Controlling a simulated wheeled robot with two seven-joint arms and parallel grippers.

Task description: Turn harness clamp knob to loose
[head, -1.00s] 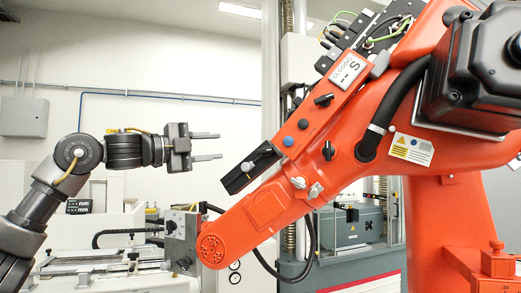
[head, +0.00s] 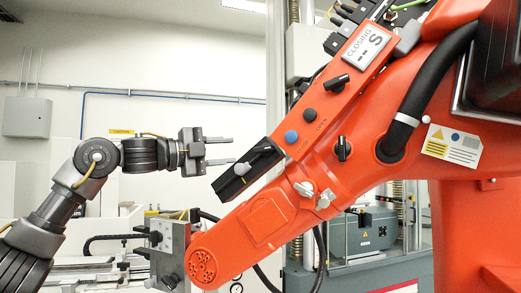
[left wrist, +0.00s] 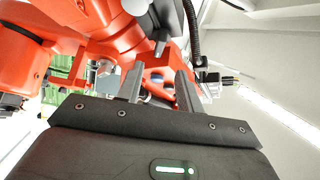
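An orange robot arm carries several knobs. A black knob (head: 337,83) sits near the "CLOSING" display, another black knob (head: 342,148) is lower down, and two pale metal knobs (head: 325,199) are beside the lower joint. A black box (head: 248,170) at the panel's lower end bears a small grey lever. I cannot tell which one is the harness clamp knob. My left gripper (head: 232,150) is open and empty, its fingers pointing right, close to the black box in the picture; contact cannot be told. In the left wrist view its open fingers (left wrist: 159,72) point toward the orange arm. My right gripper is out of view.
The orange arm (head: 270,215) fills the middle and right, with a black hose (head: 430,80) along it. Grey machinery (head: 362,235) stands behind. Free air lies above my left gripper.

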